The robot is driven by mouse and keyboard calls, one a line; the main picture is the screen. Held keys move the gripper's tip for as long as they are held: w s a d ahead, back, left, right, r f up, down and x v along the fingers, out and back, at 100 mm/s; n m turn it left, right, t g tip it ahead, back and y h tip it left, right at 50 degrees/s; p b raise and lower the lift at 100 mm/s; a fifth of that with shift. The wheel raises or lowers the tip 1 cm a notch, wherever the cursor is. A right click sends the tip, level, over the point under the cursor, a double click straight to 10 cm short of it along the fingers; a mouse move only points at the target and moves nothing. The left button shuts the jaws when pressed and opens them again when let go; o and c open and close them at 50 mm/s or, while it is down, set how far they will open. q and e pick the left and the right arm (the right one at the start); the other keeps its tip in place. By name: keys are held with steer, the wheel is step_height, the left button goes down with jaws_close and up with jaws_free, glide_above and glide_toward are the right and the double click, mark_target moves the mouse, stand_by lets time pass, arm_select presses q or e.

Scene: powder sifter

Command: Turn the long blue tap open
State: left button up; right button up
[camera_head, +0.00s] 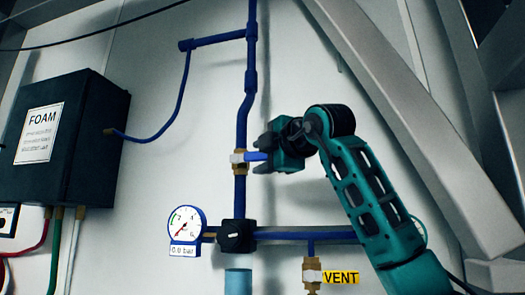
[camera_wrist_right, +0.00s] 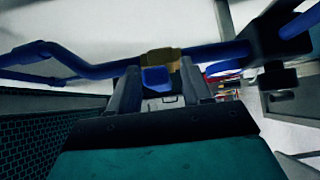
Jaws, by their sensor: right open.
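The blue tap handle (camera_head: 256,156) sticks out to the right from a brass valve (camera_head: 239,162) on the vertical blue pipe, so it lies across the pipe. My right gripper (camera_head: 268,152) is open at the handle's right end and hides that end in the head view. In the right wrist view the handle (camera_wrist_right: 156,78) shows end-on, between the two open fingers (camera_wrist_right: 162,88), below the brass valve body (camera_wrist_right: 160,57). A gap shows on each side of the handle there. My left gripper is in no view.
A pressure gauge (camera_head: 186,224) reads 0.0 bar, beside a black knob (camera_head: 236,236) at the pipe junction. A VENT label (camera_head: 341,277) marks a brass valve (camera_head: 311,270) lower right. A dark FOAM box (camera_head: 95,140) hangs left. A grey diagonal beam (camera_head: 420,130) stands right.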

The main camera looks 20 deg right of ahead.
steer(key=shift+w, duration=0.25)
jaws_close()
stand_by(0.3)
